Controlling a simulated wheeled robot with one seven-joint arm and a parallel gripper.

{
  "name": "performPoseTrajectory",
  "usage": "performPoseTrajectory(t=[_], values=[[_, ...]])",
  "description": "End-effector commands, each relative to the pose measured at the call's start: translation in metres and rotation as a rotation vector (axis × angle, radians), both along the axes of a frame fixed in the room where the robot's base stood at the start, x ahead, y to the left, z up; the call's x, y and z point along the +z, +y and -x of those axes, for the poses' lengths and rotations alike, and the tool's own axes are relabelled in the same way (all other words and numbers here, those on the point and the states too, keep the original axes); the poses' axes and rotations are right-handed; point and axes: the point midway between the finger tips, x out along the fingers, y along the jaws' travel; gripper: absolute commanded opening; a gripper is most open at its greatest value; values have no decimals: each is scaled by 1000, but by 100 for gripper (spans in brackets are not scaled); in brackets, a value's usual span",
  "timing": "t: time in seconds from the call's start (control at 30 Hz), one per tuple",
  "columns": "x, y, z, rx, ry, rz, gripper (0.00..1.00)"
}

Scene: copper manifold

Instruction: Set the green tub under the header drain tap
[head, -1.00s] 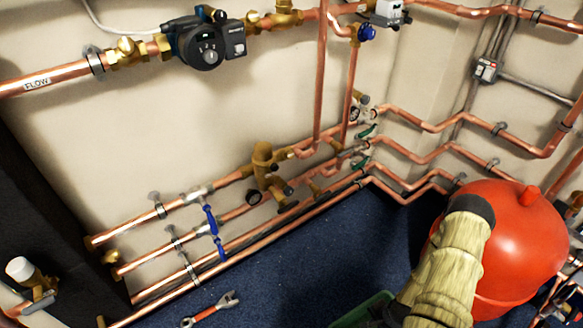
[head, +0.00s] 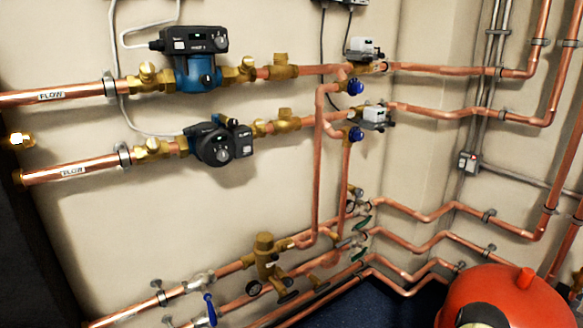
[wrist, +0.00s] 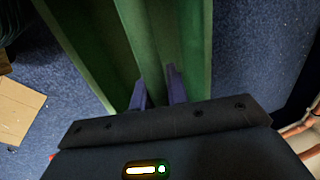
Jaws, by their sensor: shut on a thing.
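My gripper (wrist: 156,88) shows in the wrist view, its two purple fingers closed on a wall of the green tub (wrist: 88,38). The tub fills the upper middle of that view, above blue carpet, and its far end is cut off. Whether it touches the floor I cannot tell. The tub and gripper are outside the head view. I cannot tell which fitting is the header drain tap. Candidates in the head view are the valve with a blue lever (head: 209,308) at lower left and the brass fitting (head: 20,138) at the left edge.
A red round vessel (head: 525,305) stands at lower right in the head view. Copper pipes (head: 400,280) run low along the wall. Two pumps (head: 195,70) (head: 215,145) hang above. Blue carpet (wrist: 250,50) is bare beside the tub; cardboard (wrist: 17,112) lies at left.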

Motion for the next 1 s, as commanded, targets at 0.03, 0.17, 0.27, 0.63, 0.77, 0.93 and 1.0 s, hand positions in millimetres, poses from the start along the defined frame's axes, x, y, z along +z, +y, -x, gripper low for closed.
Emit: performPoseTrajectory(t=[0.03, 0.17, 0.27, 0.63, 0.77, 0.93, 1.0], values=[[3, 0, -5, 9, -6, 1, 0], [7, 1, -11, 28, -6, -2, 0], [11, 2, -16, 45, -8, -3, 0], [45, 12, -55, 185, -14, -14, 0], [63, 19, -74, 259, -18, -18, 0], [100, 32, -104, 391, -24, -23, 0], [120, 40, -118, 460, -25, -24, 0]])
